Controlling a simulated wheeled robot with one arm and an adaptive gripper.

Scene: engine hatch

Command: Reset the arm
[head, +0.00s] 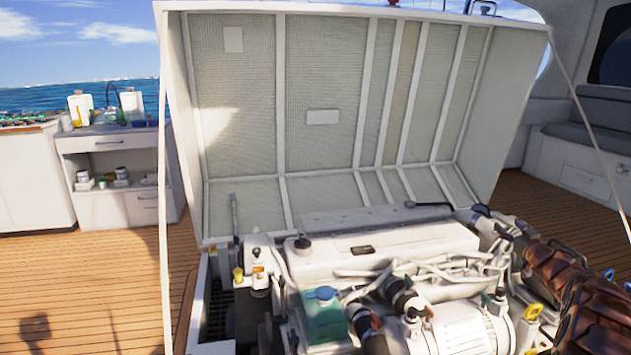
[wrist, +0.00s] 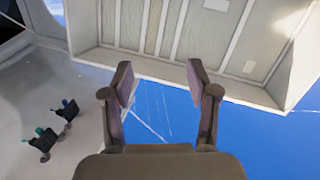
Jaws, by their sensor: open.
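My gripper (wrist: 160,80) is in the wrist view, with its two dark fingers spread apart and nothing between them. Beyond the fingers, the wrist view shows blue sky or water and the raised hatch lid (wrist: 160,62) at the top. My gripper does not show in the head view. There, the hatch lid (head: 325,95) stands open over the white engine (head: 390,250).
A teal-capped reservoir (head: 324,316) sits at the engine's front. Brown wrapped pipes (head: 565,275) run along its right side. A white cabinet (head: 120,180) with bottles stands at left on the wooden deck (head: 80,280). A grey bench (head: 590,125) is at right.

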